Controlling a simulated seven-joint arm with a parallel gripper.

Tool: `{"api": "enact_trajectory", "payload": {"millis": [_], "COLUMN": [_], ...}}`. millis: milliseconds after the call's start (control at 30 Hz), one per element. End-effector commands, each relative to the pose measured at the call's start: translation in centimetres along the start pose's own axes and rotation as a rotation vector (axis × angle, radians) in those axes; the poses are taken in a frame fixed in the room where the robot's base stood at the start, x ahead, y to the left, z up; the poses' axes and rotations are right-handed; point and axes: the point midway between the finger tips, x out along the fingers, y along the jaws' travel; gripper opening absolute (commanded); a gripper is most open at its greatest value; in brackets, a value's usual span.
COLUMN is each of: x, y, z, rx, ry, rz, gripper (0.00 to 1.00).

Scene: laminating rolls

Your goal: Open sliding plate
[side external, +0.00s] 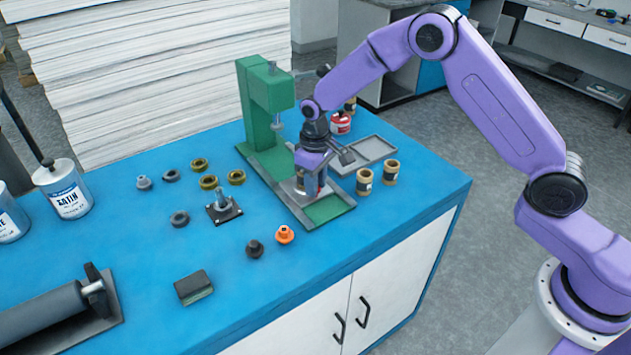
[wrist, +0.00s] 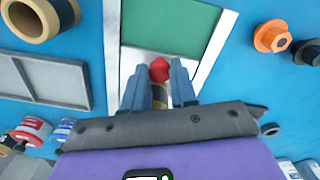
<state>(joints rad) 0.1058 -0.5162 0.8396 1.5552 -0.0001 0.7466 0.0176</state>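The sliding plate is a flat green panel (side external: 330,208) in a grey metal frame at the front of the green press. In the wrist view the green panel (wrist: 170,30) fills the top centre, with a pale metal strip below it. A red knob (wrist: 159,70) shows between my fingertips over that strip. My gripper (side external: 307,186) points down over the press base, just behind the green panel. In the wrist view the fingers of my gripper (wrist: 160,76) stand apart on either side of the knob. I cannot tell whether they touch it. A tan shape lies partly hidden between the fingers.
The green press column (side external: 255,105) stands behind my gripper. A grey tray (side external: 370,150) and tan rolls (side external: 391,172) lie to its right. An orange part (side external: 284,235), a black part (side external: 255,249) and several rings lie left. The table's front right is clear.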

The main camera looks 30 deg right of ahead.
Motion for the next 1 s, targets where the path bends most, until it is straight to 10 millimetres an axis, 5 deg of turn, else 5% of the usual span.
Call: {"api": "enact_trajectory", "payload": {"millis": [500, 867, 900, 933, 1000], "x": [-0.1, 0.0, 0.0, 0.0, 0.0], "y": [-1.5, -1.7, -1.8, -1.8, -1.7], "z": [3.6, 4.1, 4.1, 4.1, 4.0], "rx": [0.000, -0.001, -0.001, -0.001, -0.001], "ry": [-0.001, -0.008, -0.009, -0.008, -0.006], "rz": [0.000, -0.001, -0.001, -0.001, -0.001], "gripper": [0.00, 0.00, 0.40, 0.50, 0.53]}}
